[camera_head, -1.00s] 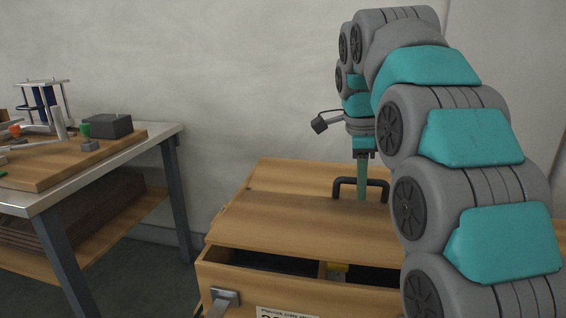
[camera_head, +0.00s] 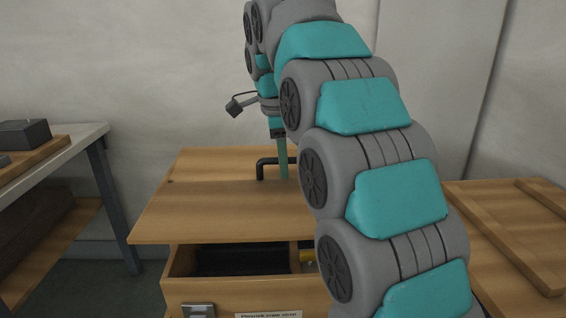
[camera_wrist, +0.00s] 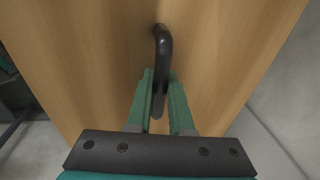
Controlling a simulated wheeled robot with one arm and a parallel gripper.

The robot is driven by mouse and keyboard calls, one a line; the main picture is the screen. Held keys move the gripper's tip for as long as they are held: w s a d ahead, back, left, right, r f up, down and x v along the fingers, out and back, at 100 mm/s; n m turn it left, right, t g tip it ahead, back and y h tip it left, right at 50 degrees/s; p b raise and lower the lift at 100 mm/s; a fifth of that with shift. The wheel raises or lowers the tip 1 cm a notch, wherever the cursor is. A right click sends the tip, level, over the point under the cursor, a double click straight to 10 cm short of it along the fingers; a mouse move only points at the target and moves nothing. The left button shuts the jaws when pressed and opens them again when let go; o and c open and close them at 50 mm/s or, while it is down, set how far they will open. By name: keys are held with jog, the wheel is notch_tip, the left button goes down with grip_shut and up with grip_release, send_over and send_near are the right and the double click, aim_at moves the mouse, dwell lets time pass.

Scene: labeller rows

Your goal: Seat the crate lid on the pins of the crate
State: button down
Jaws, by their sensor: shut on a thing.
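The crate lid (camera_head: 205,210) is a flat wooden panel with a dark bar handle (camera_head: 262,168). My gripper (camera_head: 284,174) is shut on the handle, and in the wrist view its green fingers (camera_wrist: 160,88) straddle the handle (camera_wrist: 163,45). The lid is over the wooden crate (camera_head: 248,294), seemingly a little above its rim, with its left edge overhanging the crate's left side. The crate's front part is uncovered and shows a dark interior and a yellow thing (camera_head: 307,256). No pins can be made out. My arm hides the right side of lid and crate.
A metal-legged workbench (camera_head: 88,140) with a wooden board and a grey block (camera_head: 24,134) stands at left. A wooden surface with raised strips (camera_head: 505,230) is at right. A wall (camera_head: 180,70) rises behind. Some floor is clear between bench and crate.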

aim_at(283, 187)
jog(key=shift+f, duration=0.15)
jog(key=shift+s+f, duration=0.1)
jog(key=shift+f, duration=1.45)
jog(key=shift+f+b, duration=0.7)
jog(key=shift+f, duration=0.5)
jog(key=shift+f+b, duration=1.15)
jog(key=shift+f, duration=0.35)
jog(key=c, duration=0.7)
grip_release()
jog(key=shift+c, duration=0.2)
